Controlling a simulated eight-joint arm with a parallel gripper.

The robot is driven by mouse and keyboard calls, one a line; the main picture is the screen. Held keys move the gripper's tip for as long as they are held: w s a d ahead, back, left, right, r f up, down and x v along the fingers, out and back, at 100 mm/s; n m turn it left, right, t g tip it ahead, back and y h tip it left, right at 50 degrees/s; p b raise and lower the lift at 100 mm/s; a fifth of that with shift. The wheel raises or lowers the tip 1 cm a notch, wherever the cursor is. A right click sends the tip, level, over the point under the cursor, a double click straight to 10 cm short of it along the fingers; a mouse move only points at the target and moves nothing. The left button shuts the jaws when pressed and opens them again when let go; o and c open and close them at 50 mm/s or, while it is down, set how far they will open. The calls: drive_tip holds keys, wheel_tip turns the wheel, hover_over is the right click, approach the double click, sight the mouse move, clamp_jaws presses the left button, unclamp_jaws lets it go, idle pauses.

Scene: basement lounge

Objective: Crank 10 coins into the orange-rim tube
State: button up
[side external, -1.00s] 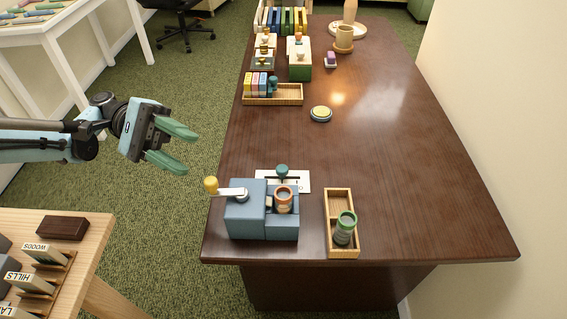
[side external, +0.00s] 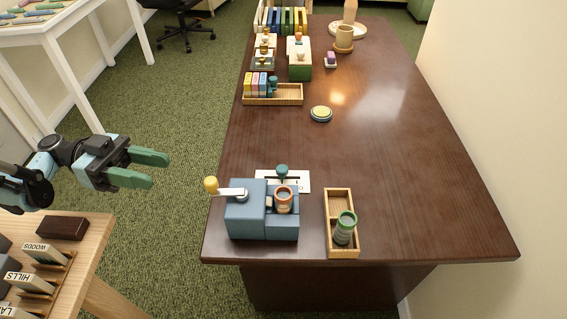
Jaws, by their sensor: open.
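A blue coin machine (side external: 246,217) stands near the front left of the dark table. Its crank has a yellow knob (side external: 211,184) on a silver arm, pointing left. The orange-rim tube (side external: 284,199) stands upright in the machine's right part; I cannot see whether coins are in it. A green-rim tube (side external: 345,228) stands tilted in the front compartment of a wooden tray (side external: 341,199) to the right. My gripper (side external: 160,169) has green fingers, is open and empty, and is in the air left of the table, apart from the crank.
A white card with a teal knob (side external: 282,172) lies behind the machine. A yellow round button (side external: 321,113) and a tray of colored blocks (side external: 272,94) are farther back. A wooden side table (side external: 99,235) stands below my gripper. The table's right half is clear.

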sight(205, 180)
drive_tip(key=shift+m, duration=0.6)
drive_tip(key=x, duration=1.1)
drive_tip(key=shift+d, duration=0.4)
clamp_jaws()
